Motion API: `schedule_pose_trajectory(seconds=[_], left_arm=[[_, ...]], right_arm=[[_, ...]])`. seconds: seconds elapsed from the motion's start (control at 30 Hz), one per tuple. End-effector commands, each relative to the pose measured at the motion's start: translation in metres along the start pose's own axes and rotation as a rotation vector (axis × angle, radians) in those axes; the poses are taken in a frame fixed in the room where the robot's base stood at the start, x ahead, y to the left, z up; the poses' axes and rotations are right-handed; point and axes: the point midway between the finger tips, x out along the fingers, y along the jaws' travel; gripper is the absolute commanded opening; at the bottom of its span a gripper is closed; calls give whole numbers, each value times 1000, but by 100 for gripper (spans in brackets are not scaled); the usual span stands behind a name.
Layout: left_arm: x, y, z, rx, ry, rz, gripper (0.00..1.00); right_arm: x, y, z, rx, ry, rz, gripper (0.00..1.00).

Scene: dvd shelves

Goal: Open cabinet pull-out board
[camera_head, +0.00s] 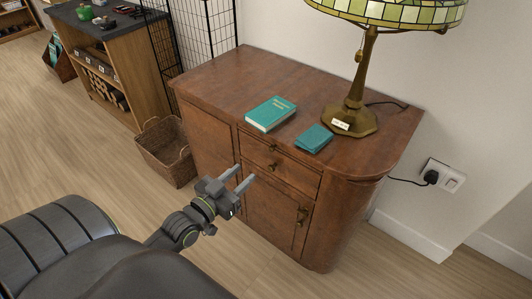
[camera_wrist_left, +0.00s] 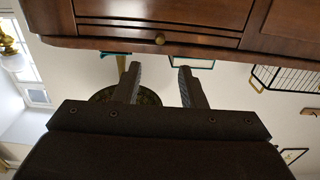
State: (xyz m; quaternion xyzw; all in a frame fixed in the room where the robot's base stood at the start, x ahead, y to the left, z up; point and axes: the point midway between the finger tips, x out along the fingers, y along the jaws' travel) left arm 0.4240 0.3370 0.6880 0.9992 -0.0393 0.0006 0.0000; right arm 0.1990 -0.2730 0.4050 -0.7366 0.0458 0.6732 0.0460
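The brown wooden cabinet (camera_head: 218,82) stands against the wall in the head view. The pull-out board (camera_head: 290,156) is a thin strip under the cabinet top, above the drawer (camera_head: 298,178); it looks flush with the front. A small knob (camera_head: 272,147) sits on it. My left gripper (camera_head: 243,174) is open and empty in front of the cabinet, left of the knob and lower in the picture. In the left wrist view, which looks upside down, the board (camera_wrist_left: 205,40) and its brass knob (camera_wrist_left: 160,38) show beyond the two spread fingers (camera_wrist_left: 160,85), apart from them. My right gripper is not in view.
A teal book (camera_head: 270,113), a smaller teal item (camera_head: 314,138) and a lamp (camera_head: 352,105) stand or lie on the cabinet top. A door handle (camera_head: 302,214) juts out below the drawer. A wicker basket (camera_head: 166,150) sits at the left. The floor in front is clear.

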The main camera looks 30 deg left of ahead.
Motion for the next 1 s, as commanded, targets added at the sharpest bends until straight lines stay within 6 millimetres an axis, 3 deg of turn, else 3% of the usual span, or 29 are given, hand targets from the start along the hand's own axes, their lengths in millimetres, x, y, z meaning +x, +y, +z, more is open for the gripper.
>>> schedule_pose_trajectory(seconds=[0.5,0.7,1.0], left_arm=[[90,0,1,-1,0,0,37],[106,0,1,0,-1,0,37],[108,0,1,0,-2,0,37]], right_arm=[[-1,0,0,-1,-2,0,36],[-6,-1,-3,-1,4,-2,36],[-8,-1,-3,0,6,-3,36]])
